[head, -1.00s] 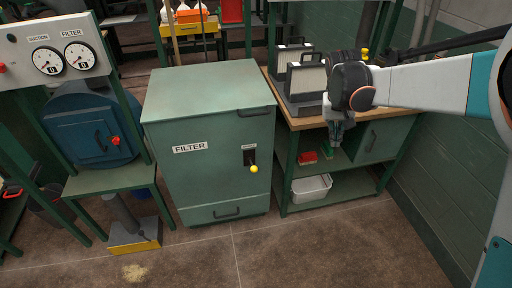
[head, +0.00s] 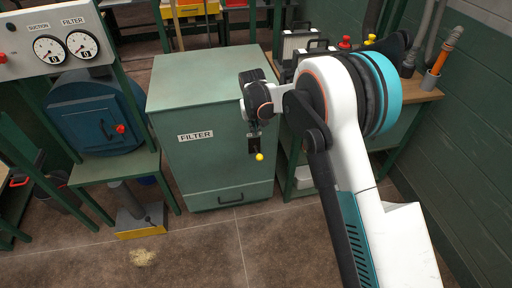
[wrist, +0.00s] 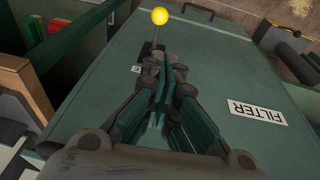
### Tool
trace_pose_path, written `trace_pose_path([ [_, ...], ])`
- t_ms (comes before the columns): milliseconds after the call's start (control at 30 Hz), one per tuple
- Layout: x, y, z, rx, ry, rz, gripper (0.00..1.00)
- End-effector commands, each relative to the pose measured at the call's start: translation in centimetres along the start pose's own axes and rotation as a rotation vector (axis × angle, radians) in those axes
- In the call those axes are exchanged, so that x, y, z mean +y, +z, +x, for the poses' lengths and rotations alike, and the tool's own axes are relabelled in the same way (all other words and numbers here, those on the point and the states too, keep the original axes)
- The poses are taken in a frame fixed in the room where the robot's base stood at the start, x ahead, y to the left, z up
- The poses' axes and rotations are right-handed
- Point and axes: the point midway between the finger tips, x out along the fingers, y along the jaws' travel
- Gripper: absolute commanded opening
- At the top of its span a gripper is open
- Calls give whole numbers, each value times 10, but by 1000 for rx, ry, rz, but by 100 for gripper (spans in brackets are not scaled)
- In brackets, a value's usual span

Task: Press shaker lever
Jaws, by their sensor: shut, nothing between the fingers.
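The shaker lever (head: 259,157) is a short rod with a yellow ball on the front of the green filter cabinet (head: 205,165). In the head view the ball shows just below my gripper (head: 254,136), which hangs close to the lever's slot. In the wrist view the yellow ball (wrist: 160,16) stands beyond the fingertips of my gripper (wrist: 160,108), with its rod leading back to a dark slot plate. My gripper is shut and empty. It partly hides the slot plate. I cannot tell whether it touches the lever.
A gauge panel (head: 55,45) and a blue round-doored unit (head: 95,115) stand left of the cabinet. A workbench (head: 415,95) with black-and-grey cases (head: 300,45) is on the right. A yellow-edged pedal (head: 140,228) sits on the floor. The floor before the cabinet is clear.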

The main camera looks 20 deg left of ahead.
Motion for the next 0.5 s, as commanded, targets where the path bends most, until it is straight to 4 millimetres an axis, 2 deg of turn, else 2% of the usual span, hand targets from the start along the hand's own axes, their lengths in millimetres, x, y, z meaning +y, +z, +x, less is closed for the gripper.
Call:
trace_pose_path([
  [267, 0, 0, 1, 0, 0, 1, 0],
  [367, 0, 0, 8, 0, 0, 1, 0],
  [500, 0, 1, 29, 0, 1, 1, 0],
])
